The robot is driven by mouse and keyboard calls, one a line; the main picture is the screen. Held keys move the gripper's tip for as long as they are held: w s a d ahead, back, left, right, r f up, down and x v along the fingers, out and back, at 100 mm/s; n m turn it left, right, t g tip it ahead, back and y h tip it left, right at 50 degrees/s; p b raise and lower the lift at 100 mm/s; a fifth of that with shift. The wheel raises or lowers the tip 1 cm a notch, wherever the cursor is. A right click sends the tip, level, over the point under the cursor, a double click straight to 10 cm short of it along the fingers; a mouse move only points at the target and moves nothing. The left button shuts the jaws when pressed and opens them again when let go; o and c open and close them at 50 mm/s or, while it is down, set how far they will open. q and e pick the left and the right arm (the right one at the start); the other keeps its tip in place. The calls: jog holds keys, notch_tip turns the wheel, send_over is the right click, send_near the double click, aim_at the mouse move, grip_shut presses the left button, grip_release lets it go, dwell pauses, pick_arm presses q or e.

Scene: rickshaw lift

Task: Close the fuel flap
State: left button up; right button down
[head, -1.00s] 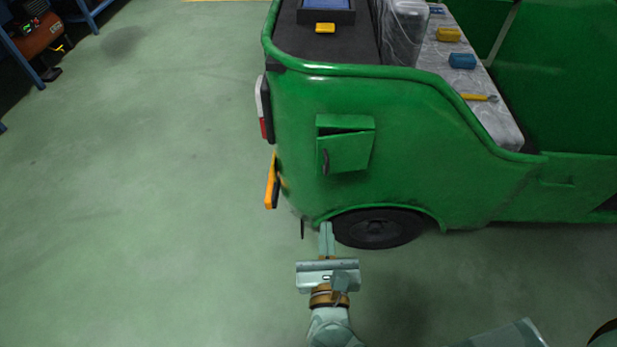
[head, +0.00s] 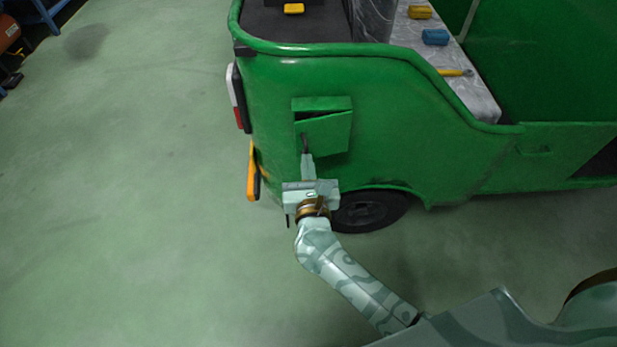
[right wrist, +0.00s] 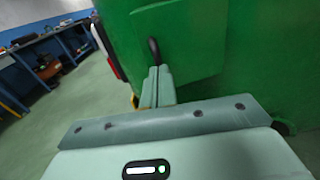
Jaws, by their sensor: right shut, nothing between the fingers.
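The fuel flap (head: 328,134) is a green panel on the rear side of the green rickshaw (head: 400,100). It stands slightly open, with a dark gap along its top edge. A black handle (head: 304,143) is at its left side. My right gripper (head: 306,158) is shut and empty, its fingertips at or just below the handle in the head view. In the right wrist view the shut fingers (right wrist: 157,75) point at the flap (right wrist: 185,45), close under the black handle (right wrist: 153,48). I cannot tell whether they touch. My left gripper is not in view.
The rickshaw's wheel (head: 368,210) is right of my right gripper. An orange bumper piece (head: 251,172) and a red-white tail light (head: 237,97) are to its left. Open green floor (head: 120,200) lies left. A blue bench (right wrist: 45,40) stands at the far left.

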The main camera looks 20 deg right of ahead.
aim_at(296, 144)
jog(key=shift+w, duration=0.15)
jog(key=w, duration=0.1)
jog(key=w+a+b, duration=0.1)
jog(key=w, duration=0.1)
jog(key=shift+w+a+f, duration=0.1)
jog(key=shift+w+f, duration=0.05)
jog(key=shift+w, duration=0.1)
jog(key=shift+r, duration=0.2)
jog(key=shift+r, duration=0.1)
jog(key=shift+s+a, duration=0.1)
jog(key=shift+s, duration=0.25)
jog(key=p+v, duration=0.2)
jog(key=v, duration=1.3)
jog(key=shift+s+f, duration=0.25)
jog(key=shift+s, duration=0.15)
